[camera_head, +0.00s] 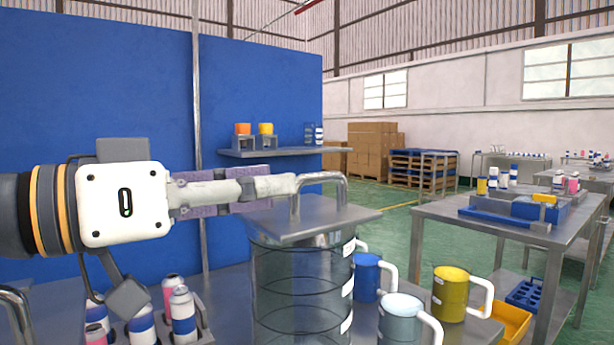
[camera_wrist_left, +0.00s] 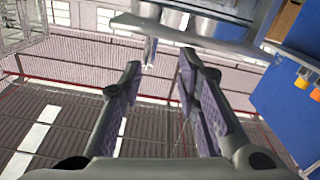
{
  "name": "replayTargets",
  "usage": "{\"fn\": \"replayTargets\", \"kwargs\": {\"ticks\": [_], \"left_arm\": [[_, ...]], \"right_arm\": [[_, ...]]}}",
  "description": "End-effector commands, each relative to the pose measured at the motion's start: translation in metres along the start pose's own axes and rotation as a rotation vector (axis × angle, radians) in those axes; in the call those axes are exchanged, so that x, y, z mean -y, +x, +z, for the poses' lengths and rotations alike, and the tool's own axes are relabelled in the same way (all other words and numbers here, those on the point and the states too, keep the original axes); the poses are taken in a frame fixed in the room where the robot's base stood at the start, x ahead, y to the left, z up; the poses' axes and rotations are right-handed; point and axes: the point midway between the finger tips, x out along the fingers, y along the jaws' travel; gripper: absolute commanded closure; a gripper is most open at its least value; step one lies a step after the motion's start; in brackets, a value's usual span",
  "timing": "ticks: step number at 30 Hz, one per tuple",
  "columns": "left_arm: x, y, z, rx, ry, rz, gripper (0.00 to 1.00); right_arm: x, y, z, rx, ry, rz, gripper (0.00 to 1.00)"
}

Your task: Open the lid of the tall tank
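The tall tank (camera_head: 300,290) is a clear cylinder with white labels, standing on a metal table in the head view. Its lid (camera_head: 330,222) is a flat square metal plate that lies on top of the tank. A bent metal bar handle (camera_head: 336,176) rises from the lid. My left gripper (camera_head: 292,186) reaches in from the left, level with the handle, its fingertips at the handle's near-left leg. In the left wrist view the fingers (camera_wrist_left: 160,68) are apart, and the lid's edge (camera_wrist_left: 190,38) shows beyond them. Contact with the handle cannot be told. My right gripper is not in view.
Blue (camera_head: 367,277), grey (camera_head: 402,318) and yellow (camera_head: 450,293) mugs stand right of the tank. Spray cans (camera_head: 183,312) stand below my left gripper. Another metal handle (camera_head: 18,312) shows at lower left. A blue wall panel (camera_head: 100,90) with a shelf (camera_head: 275,152) stands behind.

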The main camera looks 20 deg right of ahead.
Motion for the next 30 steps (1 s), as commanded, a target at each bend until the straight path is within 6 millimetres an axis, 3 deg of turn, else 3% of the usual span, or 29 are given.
{"fn": "replayTargets", "kwargs": {"ticks": [12,22,26,30], "left_arm": [[-0.002,0.066,-0.001,0.0,0.001,0.001,0.7],[-0.001,0.075,0.0,-0.001,-0.002,-0.001,0.7],[-0.001,0.075,0.0,0.0,-0.002,0.0,0.97],[-0.001,0.075,0.0,0.0,-0.002,0.0,1.0]], "right_arm": [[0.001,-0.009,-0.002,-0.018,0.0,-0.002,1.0],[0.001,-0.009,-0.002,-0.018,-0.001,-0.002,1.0],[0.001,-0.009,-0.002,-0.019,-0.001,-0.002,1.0],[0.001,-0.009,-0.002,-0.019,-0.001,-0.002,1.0]]}}
